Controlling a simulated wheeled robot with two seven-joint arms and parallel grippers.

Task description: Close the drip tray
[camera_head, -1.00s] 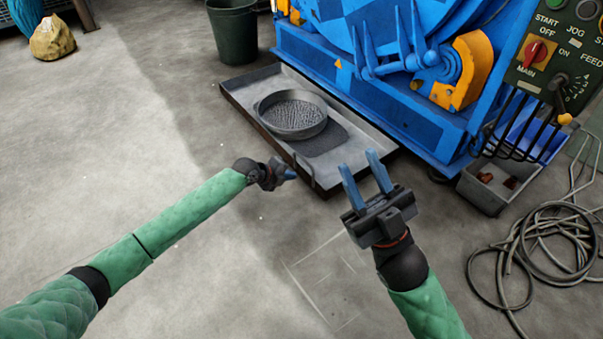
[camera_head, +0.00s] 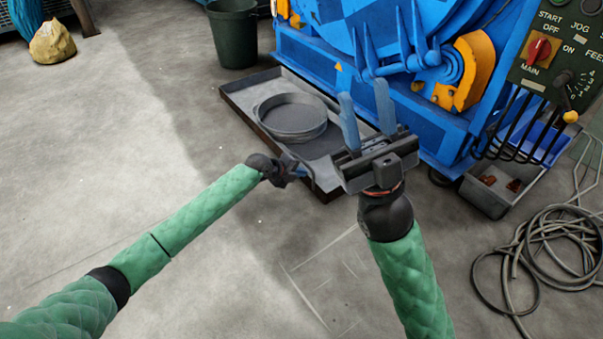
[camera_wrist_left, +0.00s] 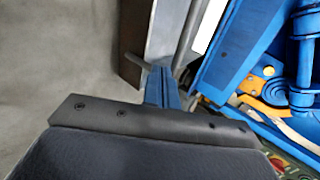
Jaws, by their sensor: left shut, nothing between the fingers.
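The drip tray (camera_head: 245,93) is a shallow grey metal tray with a dark brown front side. It sticks out on the floor from under the blue machine. A round grey pan (camera_head: 291,117) stands in it. My left gripper (camera_head: 304,172) is shut and empty at the tray's front side, near its right end. In the left wrist view the blue fingers (camera_wrist_left: 160,84) are together beside the tray's edge (camera_wrist_left: 131,58) and a thin grey bar. I cannot tell whether they touch it. My right gripper (camera_head: 366,108) is open and empty, raised in front of the tray's right end, hiding part of it.
The blue machine (camera_head: 330,72) stands behind the tray. A dark green bucket (camera_head: 233,35) is behind the tray's left end. A grey bin (camera_head: 484,197) and coiled cables (camera_head: 548,245) lie at right.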

